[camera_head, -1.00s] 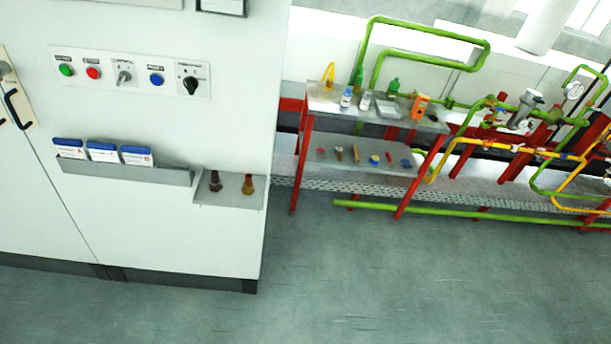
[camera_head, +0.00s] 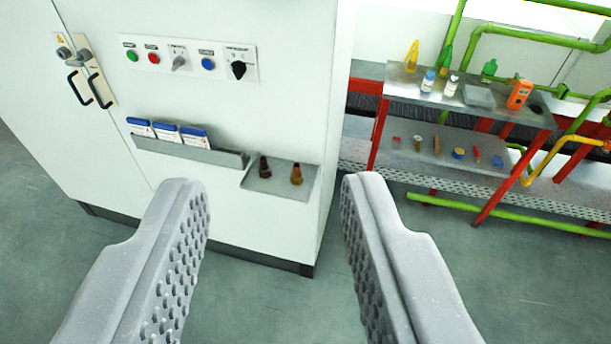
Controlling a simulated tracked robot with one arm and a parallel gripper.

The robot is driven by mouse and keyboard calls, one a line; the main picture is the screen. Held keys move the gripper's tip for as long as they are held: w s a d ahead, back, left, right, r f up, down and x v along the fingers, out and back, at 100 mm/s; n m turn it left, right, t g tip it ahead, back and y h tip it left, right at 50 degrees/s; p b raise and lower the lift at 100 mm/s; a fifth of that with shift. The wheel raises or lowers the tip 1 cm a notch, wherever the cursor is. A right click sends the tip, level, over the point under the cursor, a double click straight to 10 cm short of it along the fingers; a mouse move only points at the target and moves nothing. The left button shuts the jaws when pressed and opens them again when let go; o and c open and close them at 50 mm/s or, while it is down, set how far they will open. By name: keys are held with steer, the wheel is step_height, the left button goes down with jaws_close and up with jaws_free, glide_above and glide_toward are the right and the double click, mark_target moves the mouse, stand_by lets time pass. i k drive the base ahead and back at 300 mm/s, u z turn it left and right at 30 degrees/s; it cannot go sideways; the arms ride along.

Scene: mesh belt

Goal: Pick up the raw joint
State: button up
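Two small upright pieces stand on a grey wall shelf (camera_head: 252,183) on the white cabinet. One is a dark red-brown piece (camera_head: 265,168) and the other an amber-brown piece (camera_head: 297,174). I cannot tell from their looks which, if either, is the raw joint. My gripper (camera_head: 274,188) is wide open and empty, its two grey studded fingers reaching up from the bottom edge. In the picture the shelf and both pieces show between the fingertips, but the gripper is apart from them and closer to the camera.
Left of the shelf, a rack (camera_head: 190,150) holds blue-and-white cards below a switch panel (camera_head: 190,58). The cabinet (camera_head: 290,110) has door handles at left. At right, a two-level bench (camera_head: 400,150) with red legs carries bottles and small tools, beside green pipes. Open floor lies below.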

mark_target(296, 178)
steer(key=z, duration=0.1)
steer(key=i, duration=1)
steer(key=u, duration=0.1)
